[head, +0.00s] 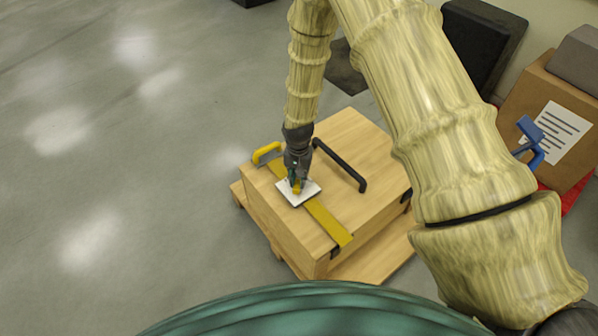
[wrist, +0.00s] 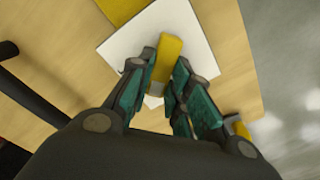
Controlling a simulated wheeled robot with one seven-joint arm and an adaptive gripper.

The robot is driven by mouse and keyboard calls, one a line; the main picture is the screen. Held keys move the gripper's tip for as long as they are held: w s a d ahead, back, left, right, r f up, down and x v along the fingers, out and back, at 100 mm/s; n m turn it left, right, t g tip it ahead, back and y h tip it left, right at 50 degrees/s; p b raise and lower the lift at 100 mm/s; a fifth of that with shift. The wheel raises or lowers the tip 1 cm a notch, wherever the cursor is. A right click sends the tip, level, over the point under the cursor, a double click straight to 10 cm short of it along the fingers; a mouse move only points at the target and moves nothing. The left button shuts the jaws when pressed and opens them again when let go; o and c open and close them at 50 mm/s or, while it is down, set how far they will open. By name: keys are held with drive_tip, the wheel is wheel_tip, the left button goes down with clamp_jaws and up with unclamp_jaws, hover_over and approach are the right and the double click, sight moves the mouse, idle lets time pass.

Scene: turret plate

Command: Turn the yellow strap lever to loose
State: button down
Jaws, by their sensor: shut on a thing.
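A yellow strap (head: 329,219) runs across the top of a wooden crate (head: 362,138). A white square plate (head: 309,188) lies on the strap. The small yellow lever (head: 296,188) stands on the plate, mostly hidden by my gripper in the head view. In the wrist view the lever (wrist: 171,62) is a yellow block over the white plate (wrist: 202,62). My gripper (head: 297,183) points down at the plate. In the wrist view its teal fingers (wrist: 163,80) are closed on both sides of the lever. The lever's base is hidden.
A black handle (head: 340,166) rises from the crate top beside my gripper. A yellow bracket (head: 266,152) sits at the crate's left edge. A cardboard box (head: 540,110) with a blue tool stands at the right. The floor at left is clear.

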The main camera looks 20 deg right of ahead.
sight(297, 180)
drive_tip(key=n+p, duration=0.3)
drive_tip(key=n, duration=0.1)
drive_tip(key=shift+a+r+n, duration=0.1)
drive_tip(key=shift+r+n, duration=0.05)
drive_tip(key=shift+n, duration=0.15)
drive_tip(key=n+p, duration=0.2)
drive_tip(key=n, duration=0.3)
drive_tip(key=shift+a+p, duration=0.15)
drive_tip(key=shift+p, duration=0.2)
drive_tip(key=shift+n, duration=0.3)
drive_tip(key=c, duration=1.3)
unclamp_jaws()
wheel_tip(297, 180, up, 12)
drive_tip(key=shift+f, duration=0.15)
